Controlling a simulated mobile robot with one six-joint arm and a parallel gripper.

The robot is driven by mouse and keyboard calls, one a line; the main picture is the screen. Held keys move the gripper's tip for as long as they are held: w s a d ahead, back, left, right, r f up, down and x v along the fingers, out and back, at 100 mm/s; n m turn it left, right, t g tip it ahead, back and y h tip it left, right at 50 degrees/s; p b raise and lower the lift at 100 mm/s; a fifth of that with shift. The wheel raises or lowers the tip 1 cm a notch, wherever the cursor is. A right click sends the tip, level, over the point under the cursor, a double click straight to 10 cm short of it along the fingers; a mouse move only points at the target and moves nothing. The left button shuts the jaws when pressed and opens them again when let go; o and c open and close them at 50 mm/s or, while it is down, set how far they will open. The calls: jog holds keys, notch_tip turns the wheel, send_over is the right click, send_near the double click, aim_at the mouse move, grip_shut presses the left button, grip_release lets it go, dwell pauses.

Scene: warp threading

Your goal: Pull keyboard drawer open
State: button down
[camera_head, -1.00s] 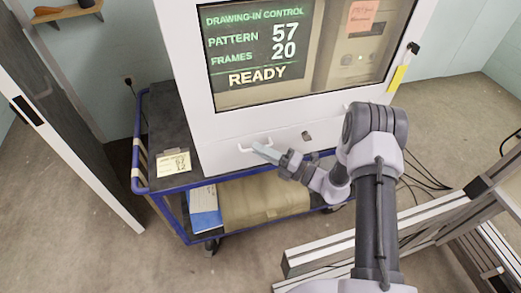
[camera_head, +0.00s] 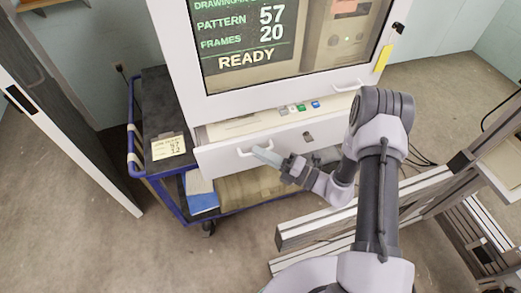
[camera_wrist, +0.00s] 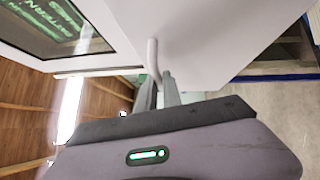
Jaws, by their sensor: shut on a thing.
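The keyboard drawer (camera_head: 228,157) is a white drawer under the control screen. It stands partly out of the white cabinet, and a keyboard panel (camera_head: 240,126) with a few coloured buttons shows inside it. My gripper (camera_head: 258,152) is at the drawer front's left handle (camera_head: 245,153), shut on it. In the wrist view, the fingers (camera_wrist: 160,88) meet the pale handle bar (camera_wrist: 153,58) on the white drawer front. The fingertips' exact contact is partly hidden.
The cabinet's screen (camera_head: 250,35) reads READY. A blue-railed cart (camera_head: 133,140) with a paper note (camera_head: 168,146) carries the cabinet. Metal frame rails (camera_head: 320,228) lie at lower right, near my arm. Open floor (camera_head: 90,240) shows at lower left.

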jog(key=c, duration=1.5)
grip_release()
notch_tip(320, 180, up, 3)
jog(key=shift+w+r+p, duration=0.1)
jog(key=shift+r+p, duration=0.05)
jog(key=shift+p, duration=0.9)
jog(key=shift+o, duration=1.1)
jog(key=shift+s+d+r+p, duration=0.15)
jog(key=shift+s+r+p, duration=0.2)
jog(key=shift+s, duration=0.2)
jog(key=o, duration=0.5)
jog(key=s+d+p, duration=0.1)
jog(key=s, duration=0.3)
jog(key=s+d+p, duration=0.1)
jog(key=s, duration=0.4)
jog(key=s+d+r+p, duration=0.1)
jog(key=s+d, duration=0.1)
jog(key=s, duration=0.3)
jog(key=shift+r, duration=0.1)
jog(key=shift+o, duration=0.2)
jog(key=shift+s, duration=0.15)
